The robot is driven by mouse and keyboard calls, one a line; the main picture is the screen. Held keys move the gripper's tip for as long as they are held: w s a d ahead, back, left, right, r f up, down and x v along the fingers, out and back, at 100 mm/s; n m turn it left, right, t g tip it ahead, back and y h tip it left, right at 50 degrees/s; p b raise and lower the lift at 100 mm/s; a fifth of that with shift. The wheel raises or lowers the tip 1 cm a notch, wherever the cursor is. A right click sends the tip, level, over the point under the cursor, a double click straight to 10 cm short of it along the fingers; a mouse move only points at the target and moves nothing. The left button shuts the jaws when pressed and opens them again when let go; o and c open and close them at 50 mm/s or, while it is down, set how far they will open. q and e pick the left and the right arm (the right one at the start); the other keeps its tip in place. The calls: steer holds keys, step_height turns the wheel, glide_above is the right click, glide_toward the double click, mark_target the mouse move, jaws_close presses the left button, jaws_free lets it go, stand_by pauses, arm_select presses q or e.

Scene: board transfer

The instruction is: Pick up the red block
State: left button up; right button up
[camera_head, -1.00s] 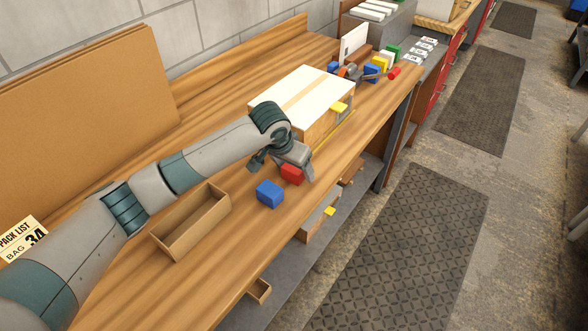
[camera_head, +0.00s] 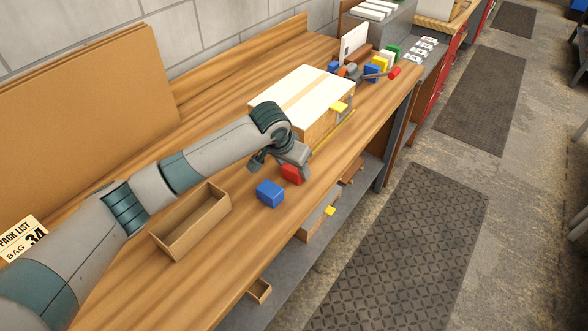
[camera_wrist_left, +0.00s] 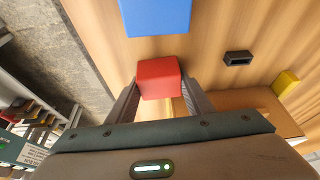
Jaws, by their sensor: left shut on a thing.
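The red block (camera_head: 291,174) is at the front part of the wooden workbench (camera_head: 215,280), between the fingers of my left gripper (camera_head: 294,168). In the left wrist view the red block (camera_wrist_left: 158,78) sits between the two fingertips of the left gripper (camera_wrist_left: 160,92), which are shut on it. I cannot tell whether the block is clear of the bench top. A blue block (camera_head: 270,194) stands on the bench just in front of the red one, and it also shows in the left wrist view (camera_wrist_left: 155,15). My right gripper is not in view.
An open cardboard tray (camera_head: 192,225) lies left of the blue block. A large box (camera_head: 305,90) with a pale top stands behind the gripper. More coloured blocks (camera_head: 371,74) sit at the far end. The bench's front edge is close to the blocks.

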arm_select(q)
steer(key=shift+r, duration=0.15)
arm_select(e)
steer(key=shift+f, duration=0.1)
